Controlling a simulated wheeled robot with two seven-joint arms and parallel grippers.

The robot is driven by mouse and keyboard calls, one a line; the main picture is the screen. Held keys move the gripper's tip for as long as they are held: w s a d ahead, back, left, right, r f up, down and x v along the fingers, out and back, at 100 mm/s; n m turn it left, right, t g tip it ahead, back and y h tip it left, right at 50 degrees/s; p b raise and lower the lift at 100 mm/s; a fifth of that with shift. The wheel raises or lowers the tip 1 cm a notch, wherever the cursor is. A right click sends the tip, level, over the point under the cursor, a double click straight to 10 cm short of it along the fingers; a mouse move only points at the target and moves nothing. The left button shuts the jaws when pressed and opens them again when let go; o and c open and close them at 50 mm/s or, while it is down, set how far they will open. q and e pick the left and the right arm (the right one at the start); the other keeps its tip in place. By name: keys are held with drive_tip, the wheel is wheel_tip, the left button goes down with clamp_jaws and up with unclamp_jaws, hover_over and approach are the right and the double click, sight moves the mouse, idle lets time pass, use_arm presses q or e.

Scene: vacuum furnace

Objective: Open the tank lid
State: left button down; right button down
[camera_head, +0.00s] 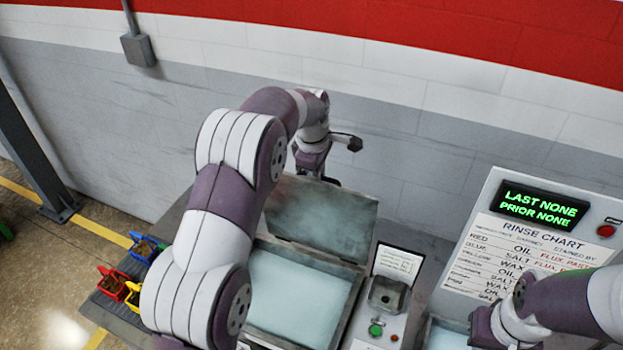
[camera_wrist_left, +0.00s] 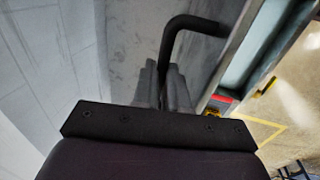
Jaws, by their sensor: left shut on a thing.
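The tank lid (camera_head: 322,218) is a grey metal panel, raised and tilted up at the back of the tank (camera_head: 346,312). The tank's opening shows pale blue liquid or surface below it. My left gripper (camera_head: 318,168) is behind the lid's upper edge, its fingertips partly hidden. In the left wrist view, the fingers (camera_wrist_left: 165,85) are shut on a black bent handle (camera_wrist_left: 188,24) that runs toward the lid's edge. My right arm comes in at the lower right; its purple end (camera_head: 486,326) shows, but the fingers cannot be made out.
A control box with a green button (camera_head: 376,330) stands right of the tank. A rinse chart panel (camera_head: 520,245) with a green display (camera_head: 541,204) is farther right. Small coloured bins (camera_head: 130,290) sit on a dark rack at left. A wall closes the back.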

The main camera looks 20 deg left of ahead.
use_arm(q)
drive_tip(key=shift+f, duration=0.1)
idle(0.3)
drive_tip(key=c, duration=1.2)
unclamp_jaws()
drive_tip(key=shift+o, duration=0.2)
drive_tip(key=shift+w, duration=0.15)
